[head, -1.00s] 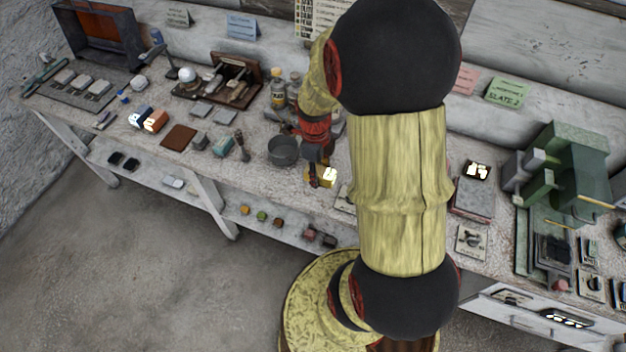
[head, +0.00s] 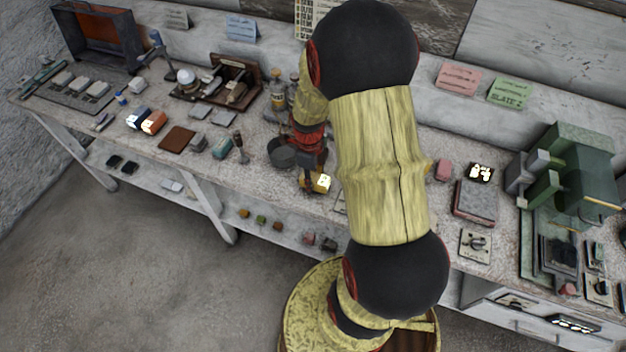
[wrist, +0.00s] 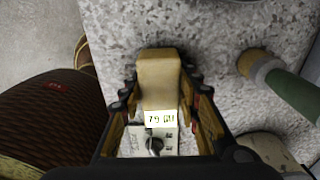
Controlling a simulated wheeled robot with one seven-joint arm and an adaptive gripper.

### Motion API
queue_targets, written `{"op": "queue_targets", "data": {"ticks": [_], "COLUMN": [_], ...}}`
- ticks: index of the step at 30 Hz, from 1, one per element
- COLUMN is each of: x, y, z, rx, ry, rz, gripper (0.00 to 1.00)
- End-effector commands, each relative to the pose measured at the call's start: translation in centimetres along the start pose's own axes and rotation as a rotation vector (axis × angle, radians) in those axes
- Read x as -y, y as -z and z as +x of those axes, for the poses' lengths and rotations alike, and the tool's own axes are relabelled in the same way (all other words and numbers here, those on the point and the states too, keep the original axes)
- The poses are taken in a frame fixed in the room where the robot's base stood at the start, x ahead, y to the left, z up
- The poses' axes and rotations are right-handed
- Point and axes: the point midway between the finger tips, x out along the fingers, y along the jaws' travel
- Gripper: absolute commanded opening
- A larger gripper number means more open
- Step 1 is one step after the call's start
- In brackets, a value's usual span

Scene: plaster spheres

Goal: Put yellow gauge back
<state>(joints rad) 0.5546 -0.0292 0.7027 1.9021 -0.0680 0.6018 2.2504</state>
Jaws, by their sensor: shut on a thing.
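The yellow gauge (wrist: 158,78) is a small yellow block between the fingers of my gripper (wrist: 160,92) in the wrist view. A lit display reading about 7.9 shows at its near end. My gripper is shut on it, over the speckled bench top. In the head view the gauge (head: 321,183) shows near the bench's front edge, just right of a dark pot. A pale plate with a dark knob (wrist: 150,142) shows between the fingers, below the display. I cannot tell whether the gauge touches the bench.
The dark pot (head: 282,152) stands close left of my gripper. A green-handled tool (wrist: 290,95) lies to the right in the wrist view. A white plate with a dark hook (head: 475,245) and a green machine (head: 570,180) stand further right. My arm hides the bench's middle.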

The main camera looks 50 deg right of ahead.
Motion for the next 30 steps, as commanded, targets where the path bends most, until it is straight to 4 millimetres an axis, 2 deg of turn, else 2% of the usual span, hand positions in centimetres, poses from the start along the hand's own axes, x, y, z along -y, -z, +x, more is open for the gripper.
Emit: {"op": "queue_targets", "data": {"ticks": [1,2,11,19,23,26,30], "x": [0.0,0.0,0.0,0.0,0.0,0.1,0.1], "y": [0.0,0.0,0.0,0.0,0.0,0.0,0.0], "z": [0.3,0.3,0.2,0.2,-0.5,-1.8,-4.7], "rx": [0.000,0.000,0.000,0.000,0.000,0.002,0.002], "ry": [0.000,0.000,0.000,0.000,0.000,0.002,0.003], "rz": [0.000,0.000,0.000,0.000,0.000,0.000,0.000], "gripper": [0.00,0.33,0.50,0.51,0.51,0.51,0.51]}}
